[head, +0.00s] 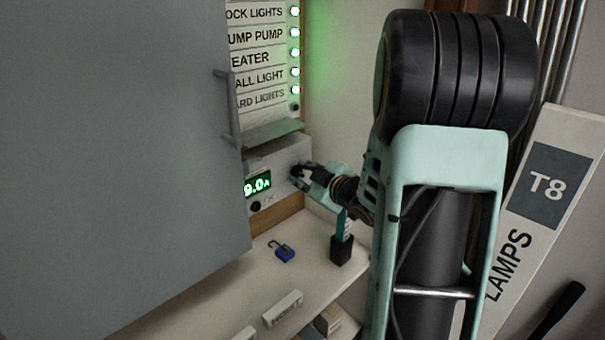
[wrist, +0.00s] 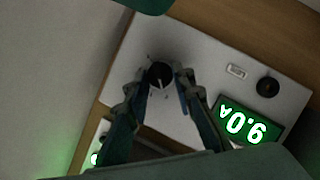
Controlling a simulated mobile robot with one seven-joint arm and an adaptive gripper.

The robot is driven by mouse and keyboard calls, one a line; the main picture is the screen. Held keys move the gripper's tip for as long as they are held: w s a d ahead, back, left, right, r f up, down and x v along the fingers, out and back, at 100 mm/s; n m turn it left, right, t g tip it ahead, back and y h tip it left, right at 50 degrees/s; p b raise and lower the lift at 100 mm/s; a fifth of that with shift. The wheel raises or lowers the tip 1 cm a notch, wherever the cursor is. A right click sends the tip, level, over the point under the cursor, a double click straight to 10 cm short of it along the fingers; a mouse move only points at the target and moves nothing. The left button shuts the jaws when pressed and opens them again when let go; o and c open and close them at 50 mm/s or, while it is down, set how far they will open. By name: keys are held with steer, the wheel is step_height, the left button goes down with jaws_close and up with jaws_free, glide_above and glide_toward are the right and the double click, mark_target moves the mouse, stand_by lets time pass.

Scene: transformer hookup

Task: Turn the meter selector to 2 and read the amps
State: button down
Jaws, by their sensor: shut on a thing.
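In the head view my gripper (head: 302,174) reaches the meter's right side and hides most of the knob. The selector's position marks are too small to read.
A grey cabinet door (head: 130,150) with a handle stands open at left. A blue padlock (head: 282,250) and a black holder (head: 341,249) are on the shelf (head: 225,310) below. A second black knob (wrist: 268,86) is beside the display. A T8 lamps box (head: 535,200) leans at right.

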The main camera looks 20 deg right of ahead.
steer(key=c, duration=1.6)
jaws_free()
steer(key=v, duration=1.2)
steer(key=shift+w, duration=0.1)
